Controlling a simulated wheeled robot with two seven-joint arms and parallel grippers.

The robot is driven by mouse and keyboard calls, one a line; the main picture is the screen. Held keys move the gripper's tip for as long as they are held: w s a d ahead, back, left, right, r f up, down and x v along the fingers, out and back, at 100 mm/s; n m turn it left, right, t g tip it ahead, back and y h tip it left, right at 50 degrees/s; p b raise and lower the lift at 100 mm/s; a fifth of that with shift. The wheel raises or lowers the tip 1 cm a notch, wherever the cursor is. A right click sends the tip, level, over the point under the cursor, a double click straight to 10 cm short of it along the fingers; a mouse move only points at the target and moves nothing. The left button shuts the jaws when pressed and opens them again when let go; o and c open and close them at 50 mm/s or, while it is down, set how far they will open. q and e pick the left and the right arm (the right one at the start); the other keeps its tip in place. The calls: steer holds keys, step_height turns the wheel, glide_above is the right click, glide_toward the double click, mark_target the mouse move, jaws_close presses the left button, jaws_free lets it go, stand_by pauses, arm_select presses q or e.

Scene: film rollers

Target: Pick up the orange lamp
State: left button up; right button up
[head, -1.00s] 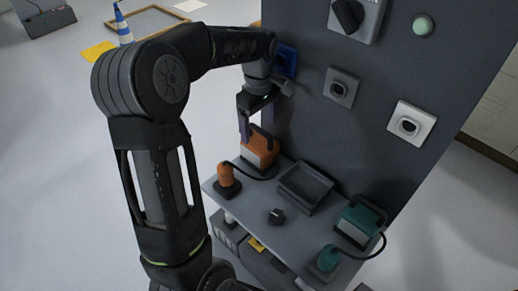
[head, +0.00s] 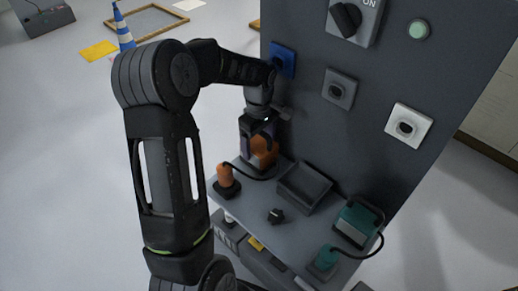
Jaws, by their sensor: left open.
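The orange lamp (head: 265,158) stands at the far left end of the grey shelf, close to the dark panel. A black cable runs from it to an orange handpiece (head: 226,177) standing upright on a dark base. My left gripper (head: 258,152) points down over the orange lamp, its fingers open and level with the lamp's upper part. The fingers hide much of the lamp and its handle. I cannot tell whether they touch it. My right gripper is not in view.
The shelf (head: 254,222) also bears a dark tray (head: 304,188), a small black knob (head: 275,215) and a teal lamp (head: 357,221) with a teal handpiece (head: 325,258). The upright panel (head: 440,75) behind carries a blue socket (head: 284,58), grey and white sockets and a switch.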

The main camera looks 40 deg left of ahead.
arm_select(q)
steer(key=shift+c, duration=0.3)
jaws_close()
stand_by(1.1)
